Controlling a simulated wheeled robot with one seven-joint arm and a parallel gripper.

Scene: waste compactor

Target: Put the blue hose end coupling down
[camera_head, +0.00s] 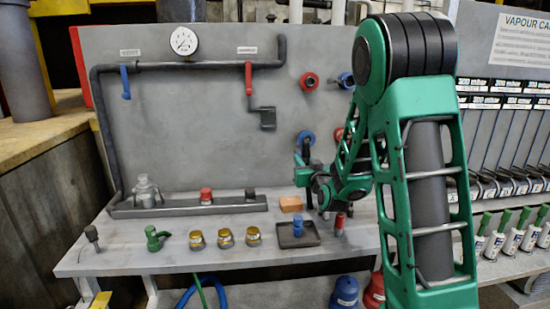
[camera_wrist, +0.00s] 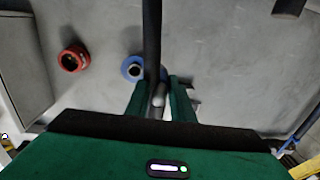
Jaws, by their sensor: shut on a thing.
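My gripper (camera_wrist: 158,100) points at the grey panel. Its green fingers are shut around a light grey end (camera_wrist: 159,94) below a long dark rod-like piece (camera_wrist: 152,35). I cannot tell if this is the blue hose end coupling, as no blue shows clearly on it. A blue ring fitting (camera_wrist: 131,68) sits behind and left of the rod, partly covered. A small blue piece (camera_head: 297,226) stands upright on the dark tray (camera_head: 314,239).
A red fitting (camera_wrist: 73,58) is on the panel in the wrist view. An orange block (camera_head: 291,203) lies behind the tray. A red-topped piece (camera_head: 340,221) stands right of the tray. Several gold-topped jars (camera_head: 225,238) stand to the left. Bare bench shows around them.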

